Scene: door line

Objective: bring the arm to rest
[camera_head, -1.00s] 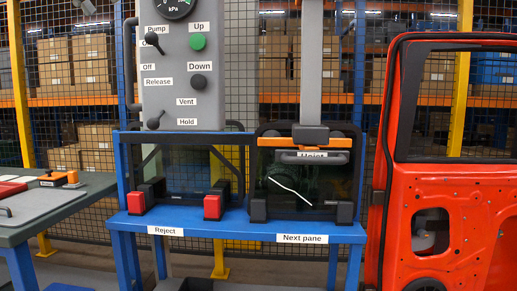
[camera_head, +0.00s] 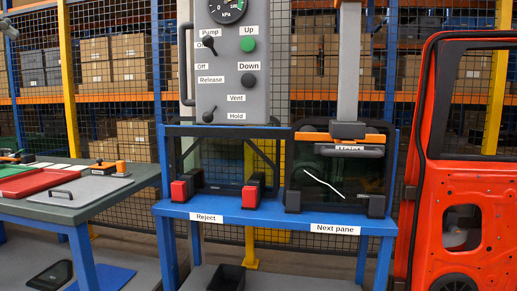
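Neither of my arms shows clearly in the head view, and I see no gripper. The hoist (camera_head: 347,131), with an orange bar and a dark handle, hangs on a grey column at the top of a dark pane (camera_head: 335,178). That pane has a white crooked line on it and stands in the "Next pane" side of the blue rack (camera_head: 270,215). Whether the hoist touches the pane cannot be told. The grey control panel (camera_head: 232,65) has a gauge (camera_head: 227,8), a green "Up" button (camera_head: 248,44) and several dark controls.
A table (camera_head: 70,207) with a red tray (camera_head: 32,182) and a grey lid-like board stands at the left. A red vehicle door (camera_head: 455,190) stands at the right. A black bin (camera_head: 229,278) is under the rack. Mesh fence and shelves of boxes are behind.

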